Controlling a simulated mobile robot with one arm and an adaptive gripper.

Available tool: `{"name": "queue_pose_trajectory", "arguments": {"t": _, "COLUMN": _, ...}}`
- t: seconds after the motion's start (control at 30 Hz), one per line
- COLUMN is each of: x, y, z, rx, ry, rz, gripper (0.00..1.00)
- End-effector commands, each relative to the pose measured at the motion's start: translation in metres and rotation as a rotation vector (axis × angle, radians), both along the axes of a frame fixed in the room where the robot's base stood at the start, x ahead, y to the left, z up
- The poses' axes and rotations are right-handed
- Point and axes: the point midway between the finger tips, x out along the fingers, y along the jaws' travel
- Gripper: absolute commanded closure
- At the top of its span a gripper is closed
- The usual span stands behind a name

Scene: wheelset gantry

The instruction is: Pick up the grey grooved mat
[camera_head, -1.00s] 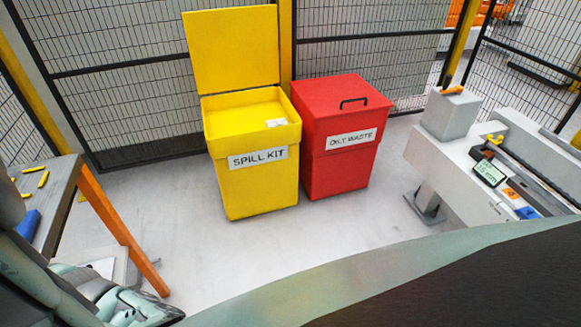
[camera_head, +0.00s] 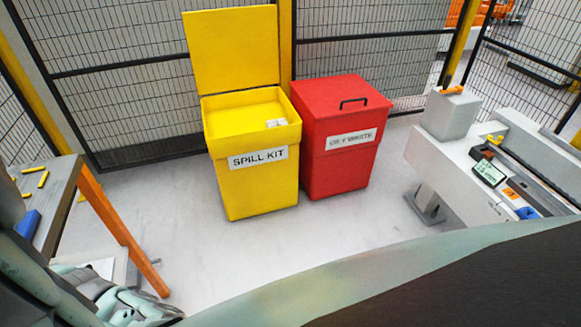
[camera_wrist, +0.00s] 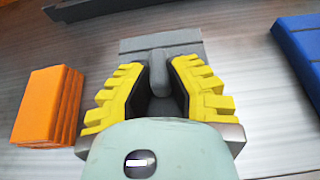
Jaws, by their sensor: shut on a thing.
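In the wrist view, a grey piece (camera_wrist: 190,42), which I take for the grey grooved mat, lies at the top middle on a brushed grey surface. It has a flat, wide far part and a raised, rounded grip part facing me. My gripper (camera_wrist: 162,72) has yellow stepped fingers on both sides of that raised part and is shut on it. The near end of the piece is hidden between the fingers, and its grooves are hard to make out. The head view does not clearly show the mat or the fingers.
Orange stacked pads (camera_wrist: 48,105) lie left of my gripper and a blue block (camera_wrist: 300,48) lies right. A dark grey item (camera_wrist: 100,8) is beyond. The head view shows an open yellow spill kit bin (camera_head: 255,190), a red waste bin (camera_head: 340,160) and clear floor in front.

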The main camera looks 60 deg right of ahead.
Motion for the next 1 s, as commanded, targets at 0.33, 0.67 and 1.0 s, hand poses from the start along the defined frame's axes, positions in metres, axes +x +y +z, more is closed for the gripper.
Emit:
{"name": "queue_pose_trajectory", "arguments": {"t": 0.33, "x": 0.000, "y": -0.001, "z": -0.001, "rx": -0.001, "ry": 0.002, "rz": -0.001, "gripper": 1.00}}
{"name": "queue_pose_trajectory", "arguments": {"t": 0.67, "x": 0.000, "y": -0.001, "z": 0.015, "rx": 0.000, "ry": 0.000, "rz": -0.003, "gripper": 1.00}}
{"name": "queue_pose_trajectory", "arguments": {"t": 1.0, "x": -0.032, "y": -0.025, "z": 0.036, "rx": 0.001, "ry": 0.005, "rz": -0.013, "gripper": 1.00}}
